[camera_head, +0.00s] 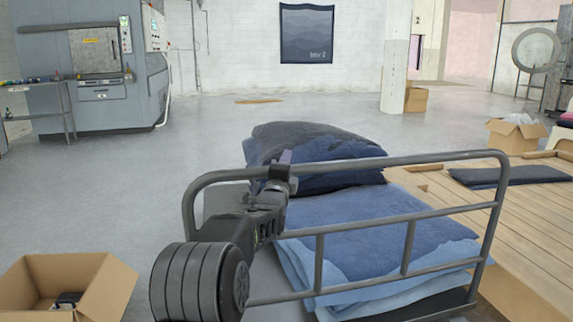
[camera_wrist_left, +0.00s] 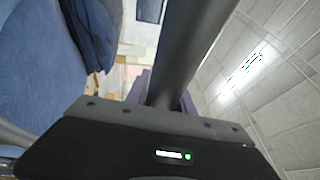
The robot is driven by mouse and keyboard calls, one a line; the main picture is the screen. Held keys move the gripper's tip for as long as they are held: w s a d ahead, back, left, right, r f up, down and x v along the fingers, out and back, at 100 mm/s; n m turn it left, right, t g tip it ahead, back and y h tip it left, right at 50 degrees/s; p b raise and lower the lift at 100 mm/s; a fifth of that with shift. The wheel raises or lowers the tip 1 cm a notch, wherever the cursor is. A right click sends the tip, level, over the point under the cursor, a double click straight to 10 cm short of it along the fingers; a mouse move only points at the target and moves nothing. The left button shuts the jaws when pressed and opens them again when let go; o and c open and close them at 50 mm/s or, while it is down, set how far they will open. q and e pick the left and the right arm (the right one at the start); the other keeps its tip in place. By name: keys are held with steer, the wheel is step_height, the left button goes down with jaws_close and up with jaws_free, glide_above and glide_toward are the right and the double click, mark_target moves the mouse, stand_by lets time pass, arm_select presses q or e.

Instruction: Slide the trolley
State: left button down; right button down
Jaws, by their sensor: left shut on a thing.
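The trolley has a grey tubular handle frame (camera_head: 408,161) standing in front of me, with its deck low behind it. Folded blue denim (camera_head: 350,235) and a darker denim pile (camera_head: 310,143) lie on the deck. My left gripper (camera_head: 283,172) is shut on the top bar of the handle near its left bend. In the left wrist view the bar (camera_wrist_left: 190,50) runs up from between the jaws, whose fingertips are mostly hidden. My right gripper is in neither view.
A wooden pallet platform (camera_head: 530,215) with a dark folded cloth lies close on the trolley's right. An open cardboard box (camera_head: 105,290) sits at lower left. A grey washer machine (camera_head: 95,70) stands at back left. The grey floor ahead and left is mostly clear.

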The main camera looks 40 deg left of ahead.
arm_select(q)
steer(key=c, duration=1.3)
jaws_free()
steer(key=shift+s+a+f, duration=0.2)
steer(key=shift+a+f, duration=0.05)
steer(key=shift+f, duration=0.1)
steer(key=shift+o, duration=1)
steer(key=shift+d+r, duration=0.1)
steer(key=shift+r, duration=0.05)
steer(key=p+v, duration=0.1)
steer(key=v, duration=0.6)
steer(key=shift+s+d+p, duration=0.25)
steer(key=shift+s+p, duration=0.05)
